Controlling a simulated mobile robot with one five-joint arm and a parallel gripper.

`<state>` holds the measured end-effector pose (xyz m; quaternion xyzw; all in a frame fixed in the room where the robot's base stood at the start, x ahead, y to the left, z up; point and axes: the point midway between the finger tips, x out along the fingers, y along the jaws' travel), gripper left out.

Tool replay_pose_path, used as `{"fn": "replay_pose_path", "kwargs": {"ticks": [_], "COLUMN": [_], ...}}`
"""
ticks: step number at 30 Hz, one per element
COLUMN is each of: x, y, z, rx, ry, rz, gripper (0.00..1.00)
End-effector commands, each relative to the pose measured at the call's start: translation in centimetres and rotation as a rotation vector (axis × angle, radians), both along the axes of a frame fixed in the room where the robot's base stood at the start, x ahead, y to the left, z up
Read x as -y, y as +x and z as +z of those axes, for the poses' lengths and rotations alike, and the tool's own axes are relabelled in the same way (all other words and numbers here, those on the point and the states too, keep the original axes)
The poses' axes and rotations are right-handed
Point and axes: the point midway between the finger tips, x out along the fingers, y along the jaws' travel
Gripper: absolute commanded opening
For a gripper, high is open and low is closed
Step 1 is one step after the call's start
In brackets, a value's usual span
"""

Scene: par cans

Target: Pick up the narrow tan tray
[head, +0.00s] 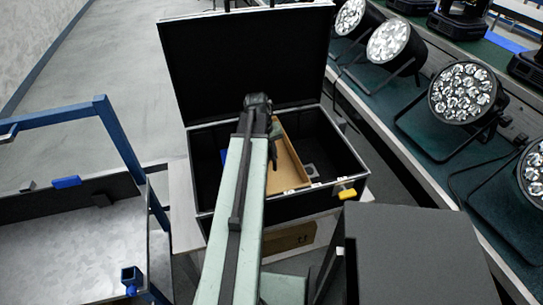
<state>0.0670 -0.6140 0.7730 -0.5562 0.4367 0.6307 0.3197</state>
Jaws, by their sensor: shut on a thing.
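The narrow tan tray (289,163) is inside the open black case (348,160). It lies slantwise, with its long side running from the back towards the front right. My gripper (274,131) is at the tray's back left edge, shut on the tray. My arm reaches in from the front and hides the tray's left side and most of the fingers. I cannot tell whether the tray is clear of the case floor.
The case's raised lid (245,65) stands behind. A yellow object (346,193) sits at the case's front right rim. A blue-framed cart (80,240) is at left, a dark box (420,255) at front right. Several par cans (463,95) line the bench at right.

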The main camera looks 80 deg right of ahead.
Motion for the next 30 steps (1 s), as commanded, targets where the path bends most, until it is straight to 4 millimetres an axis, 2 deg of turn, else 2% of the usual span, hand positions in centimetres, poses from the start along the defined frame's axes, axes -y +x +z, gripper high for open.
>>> {"fn": "replay_pose_path", "kwargs": {"ticks": [1, 9, 13, 16, 30], "x": [0.0, 0.0, 0.0, 0.0, 0.0], "y": [0.0, 0.0, 0.0, 0.0, -0.2], "z": [1.3, 7.0, 9.1, 9.6, 9.3], "rx": [0.000, 0.000, 0.000, 0.000, 0.000], "ry": [0.000, 0.000, 0.000, 0.000, 0.000], "rz": [0.000, 0.000, 0.000, 0.000, -0.004], "gripper": [0.00, 0.00, 0.00, 0.00, 0.00]}}
